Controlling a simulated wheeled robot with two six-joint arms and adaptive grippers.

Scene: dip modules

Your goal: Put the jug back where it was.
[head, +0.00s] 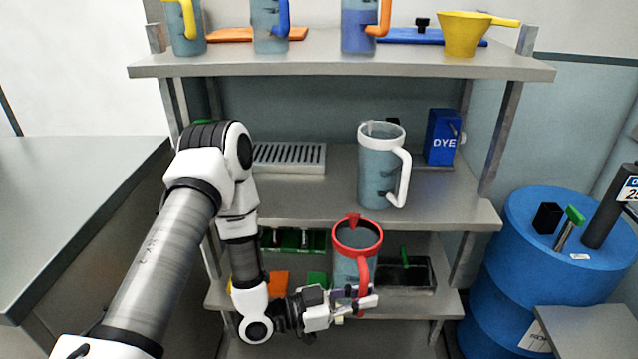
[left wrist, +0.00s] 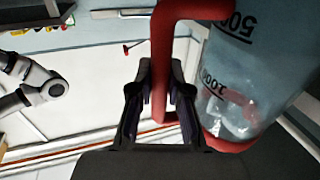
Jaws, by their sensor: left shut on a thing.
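The jug with the red rim and handle (head: 345,265) is grey-blue and see-through, and upright in the head view. Its spout overlaps the front edge of the middle shelf, so it appears to be in front of the shelves. I cannot tell whether its base touches the lower shelf. My left gripper (head: 352,302) is shut on the jug's red handle, low down. In the left wrist view the fingers (left wrist: 160,100) are on either side of the red handle (left wrist: 163,55), with the marked jug wall (left wrist: 240,75) to the right. My right gripper is not in view.
A white-handled jug (head: 378,170), a blue DYE box (head: 441,137) and a grated tray (head: 288,157) stand on the middle shelf (head: 330,208). The lower shelf (head: 412,303) holds a dark tray (head: 418,275) and green items. More jugs and a yellow funnel (head: 462,35) are on top. A blue drum (head: 510,270) stands right.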

